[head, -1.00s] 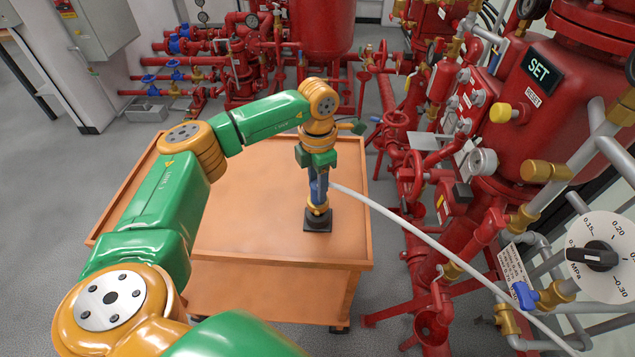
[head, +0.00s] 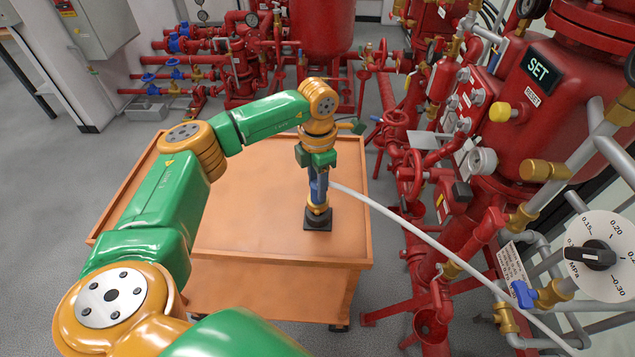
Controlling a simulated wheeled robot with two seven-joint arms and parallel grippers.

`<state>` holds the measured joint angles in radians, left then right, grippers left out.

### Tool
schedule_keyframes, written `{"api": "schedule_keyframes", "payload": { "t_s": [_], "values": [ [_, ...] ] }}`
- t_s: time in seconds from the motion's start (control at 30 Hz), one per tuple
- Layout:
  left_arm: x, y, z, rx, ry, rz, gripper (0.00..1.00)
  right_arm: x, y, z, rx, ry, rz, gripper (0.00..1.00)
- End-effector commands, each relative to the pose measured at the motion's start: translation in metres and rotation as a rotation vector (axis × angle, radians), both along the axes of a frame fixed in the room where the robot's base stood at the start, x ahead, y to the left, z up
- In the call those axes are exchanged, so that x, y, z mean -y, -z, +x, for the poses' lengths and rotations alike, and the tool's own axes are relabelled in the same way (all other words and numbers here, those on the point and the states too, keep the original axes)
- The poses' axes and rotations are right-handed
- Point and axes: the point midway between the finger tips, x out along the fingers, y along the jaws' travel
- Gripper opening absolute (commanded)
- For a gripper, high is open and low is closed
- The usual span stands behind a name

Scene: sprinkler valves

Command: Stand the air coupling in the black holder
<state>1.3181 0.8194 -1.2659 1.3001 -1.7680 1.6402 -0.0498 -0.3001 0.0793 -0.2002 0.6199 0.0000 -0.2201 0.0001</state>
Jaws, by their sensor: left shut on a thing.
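The air coupling (head: 318,199) is a brass and blue piece with a pale hose (head: 400,222) running off to the lower right. My left gripper (head: 318,178) points down and is shut on the coupling, which is upright. The black holder (head: 318,222) is a small dark square block on the orange cart, right under the coupling. The coupling's lower end meets the holder's top; how deep it sits I cannot tell. The right gripper is not in view.
The orange cart (head: 245,200) has a raised rim and a mostly bare top. Red pipes and valves (head: 410,180) stand close to its right side. A red tank with a SET sign (head: 540,69) and a pressure dial (head: 600,257) are at the right.

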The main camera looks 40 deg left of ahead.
Motion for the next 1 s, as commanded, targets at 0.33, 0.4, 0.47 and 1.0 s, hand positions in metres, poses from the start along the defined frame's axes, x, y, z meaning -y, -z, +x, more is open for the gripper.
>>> {"api": "schedule_keyframes", "payload": {
  "t_s": [0.33,0.4,0.47,1.0],
  "values": [
    [0.000,0.010,0.000,0.000,0.000,0.000,0.00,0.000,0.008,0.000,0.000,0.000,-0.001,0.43],
    [0.000,0.011,0.000,0.000,0.000,0.000,0.00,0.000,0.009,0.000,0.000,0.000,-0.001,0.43],
    [0.000,0.013,0.000,0.000,0.000,0.000,0.00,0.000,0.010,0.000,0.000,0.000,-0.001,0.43],
    [0.000,0.021,0.000,0.000,0.000,0.000,0.76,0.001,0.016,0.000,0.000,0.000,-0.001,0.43]
  ]
}}
